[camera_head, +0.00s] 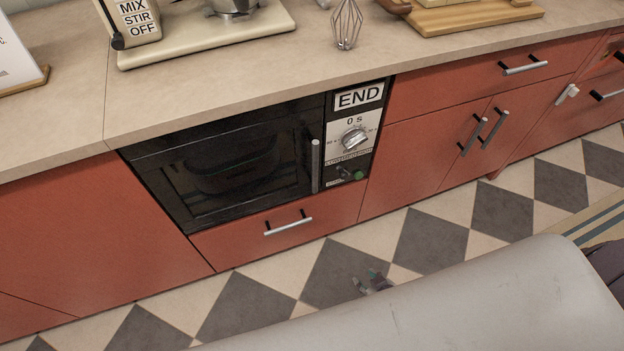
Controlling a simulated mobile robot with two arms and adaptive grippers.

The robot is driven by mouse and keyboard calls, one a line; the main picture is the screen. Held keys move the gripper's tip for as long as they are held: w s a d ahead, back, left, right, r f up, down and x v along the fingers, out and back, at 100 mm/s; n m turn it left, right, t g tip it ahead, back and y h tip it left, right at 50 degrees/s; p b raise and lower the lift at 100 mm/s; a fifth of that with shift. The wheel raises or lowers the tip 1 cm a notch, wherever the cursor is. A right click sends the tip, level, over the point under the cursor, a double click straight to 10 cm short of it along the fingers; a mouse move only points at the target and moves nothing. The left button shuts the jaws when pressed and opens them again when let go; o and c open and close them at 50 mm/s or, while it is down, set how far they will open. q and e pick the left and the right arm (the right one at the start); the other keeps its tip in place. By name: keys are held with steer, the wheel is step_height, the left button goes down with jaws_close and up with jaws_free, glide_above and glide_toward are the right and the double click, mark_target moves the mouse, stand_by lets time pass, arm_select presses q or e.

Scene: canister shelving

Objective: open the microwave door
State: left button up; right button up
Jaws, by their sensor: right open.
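The black built-in microwave (222,165) sits under the counter, and its door is shut. The vertical silver door handle (315,166) is at the door's right edge. To its right is the control panel with a round dial (354,138), a sign reading "END" and a small green button (359,175). My right gripper (374,281) shows small at the bottom middle, in front of the tiled floor. It is open, apart from the microwave and below the handle in the picture. My left gripper is not in view.
A red drawer with a bar handle (288,224) is right below the microwave. Red cabinets with protruding handles (484,133) stand to the right. The counter (215,83) holds a mixer base (215,35), a whisk (346,25) and a wooden board. The checkered floor in front looks clear.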

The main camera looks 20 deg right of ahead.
steer(key=w+a+r+t+y+b, duration=0.15)
steer(key=w+r+t+b, duration=0.25)
steer(key=w+r, duration=0.45)
steer(key=n+t+y+b, duration=0.1)
steer(key=t+y+b, duration=0.1)
steer(key=t+b, duration=0.25)
glide_toward(317, 170)
steer(key=shift+t, duration=0.25)
steer(key=x, duration=0.3)
steer(key=b+x, duration=0.1)
steer(key=x, duration=0.6)
steer(key=shift+f, duration=0.25)
steer(key=shift+w+a, duration=0.2)
steer(key=shift+w, duration=0.2)
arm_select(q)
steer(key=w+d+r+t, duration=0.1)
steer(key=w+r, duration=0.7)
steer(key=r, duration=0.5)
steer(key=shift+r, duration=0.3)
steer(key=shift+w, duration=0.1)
arm_select(e)
jaws_close()
